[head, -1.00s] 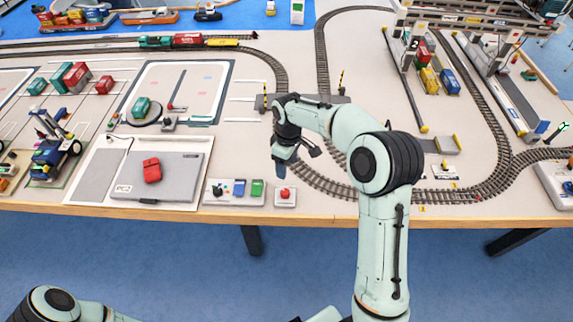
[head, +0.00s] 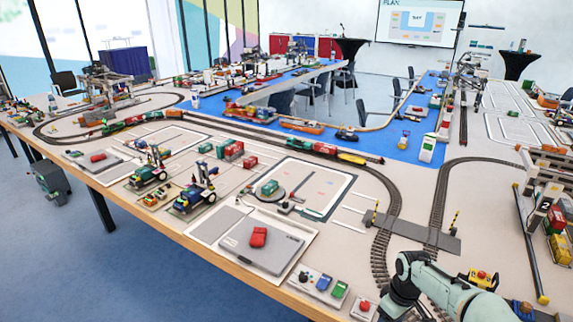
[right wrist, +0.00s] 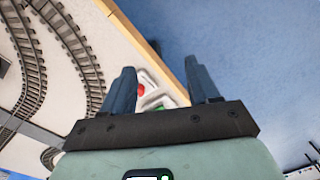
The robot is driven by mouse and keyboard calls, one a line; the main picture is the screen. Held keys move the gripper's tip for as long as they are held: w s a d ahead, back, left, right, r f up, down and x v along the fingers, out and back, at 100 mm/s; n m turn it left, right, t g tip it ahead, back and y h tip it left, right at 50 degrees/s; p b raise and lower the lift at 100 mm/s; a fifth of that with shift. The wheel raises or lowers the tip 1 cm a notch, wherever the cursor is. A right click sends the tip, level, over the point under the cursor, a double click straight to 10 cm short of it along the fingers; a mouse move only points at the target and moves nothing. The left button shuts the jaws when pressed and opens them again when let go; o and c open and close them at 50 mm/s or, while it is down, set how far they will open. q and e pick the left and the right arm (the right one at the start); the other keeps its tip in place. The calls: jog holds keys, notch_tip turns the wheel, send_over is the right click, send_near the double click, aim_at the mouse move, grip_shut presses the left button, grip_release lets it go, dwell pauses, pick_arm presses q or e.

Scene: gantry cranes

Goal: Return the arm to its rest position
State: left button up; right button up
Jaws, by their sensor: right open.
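My right arm (head: 440,285) reaches in from the lower right corner of the head view, over the table's front part. Its wrist bends down near the red push button (head: 364,305), and the fingers are cut off or hidden at the bottom edge. In the right wrist view my right gripper (right wrist: 161,75) is open, with two dark blue fingers apart and nothing between them. Beyond the fingers, a red button (right wrist: 142,89) shows by the table edge. My left gripper is not in view.
The long table (head: 340,240) carries curving rail tracks, toy trains and containers. A control box (head: 320,284) and a grey pad with a red block (head: 259,237) lie left of my right arm. Crane legs (head: 540,215) stand at the right. Blue floor is open in front.

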jog(key=s+a+f+m+y, duration=0.15)
jog(key=s+a+f, duration=0.25)
jog(key=f, duration=0.6)
jog(key=s+a+f+m+y, duration=0.15)
jog(key=s+a+f, duration=0.25)
jog(key=f, duration=0.6)
jog(key=s+a+f+m, duration=0.3)
jog(key=s+f, duration=0.1)
jog(key=s, duration=0.6)
jog(key=s+a+f+m, duration=0.3)
jog(key=s+f+m, duration=0.1)
jog(key=s, duration=0.6)
jog(key=shift+s+a+f+m, duration=0.15)
jog(key=shift+a+f+m, duration=0.15)
jog(key=shift+f, duration=0.4)
